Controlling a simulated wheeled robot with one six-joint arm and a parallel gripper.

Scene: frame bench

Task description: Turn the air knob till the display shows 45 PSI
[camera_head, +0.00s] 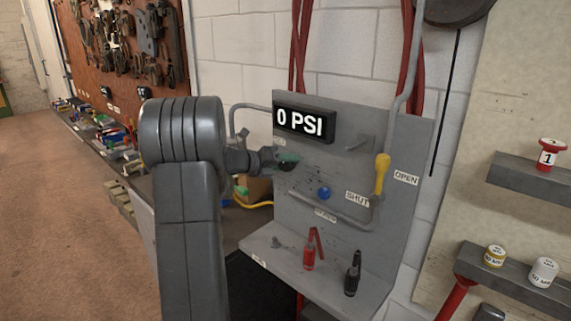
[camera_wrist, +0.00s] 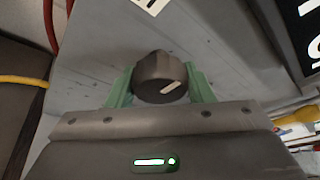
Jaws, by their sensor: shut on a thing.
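The display (camera_head: 304,123) on the grey panel reads 0 PSI in white on black. Part of it shows at the top right of the wrist view (camera_wrist: 305,30). The air knob (camera_wrist: 160,78) is dark and round with a white pointer mark, which points toward the right in the wrist view. My gripper (camera_wrist: 160,88) has green fingers on both sides of the knob and is shut on it. In the head view my gripper (camera_head: 287,160) is at the panel below the display, and it hides most of the knob.
A yellow-handled lever (camera_head: 382,172) stands on a pipe between OPEN and SHUT labels. Red (camera_head: 309,258) and black (camera_head: 352,280) tools stand on the ledge below. A yellow hose (camera_head: 250,205) runs at the left.

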